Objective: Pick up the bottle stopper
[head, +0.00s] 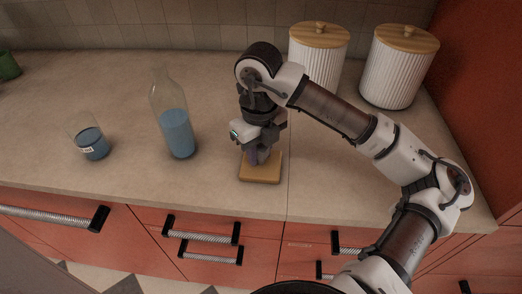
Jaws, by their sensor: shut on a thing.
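My gripper (256,157) points down over a small square wooden board (260,176) on the counter. It is shut on a small dark purplish thing, apparently the bottle stopper (263,156). The stopper is mostly hidden by the fingers. I cannot tell whether it still touches the board. A clear glass bottle (174,118) with blue liquid and an open neck stands upright to the left of my gripper.
A glass (91,142) with blue liquid stands left of the bottle. Two white ribbed canisters (318,62) (398,70) with wooden lids stand at the back right. A green object (8,66) is at the far left. Counter between bottle and board is clear.

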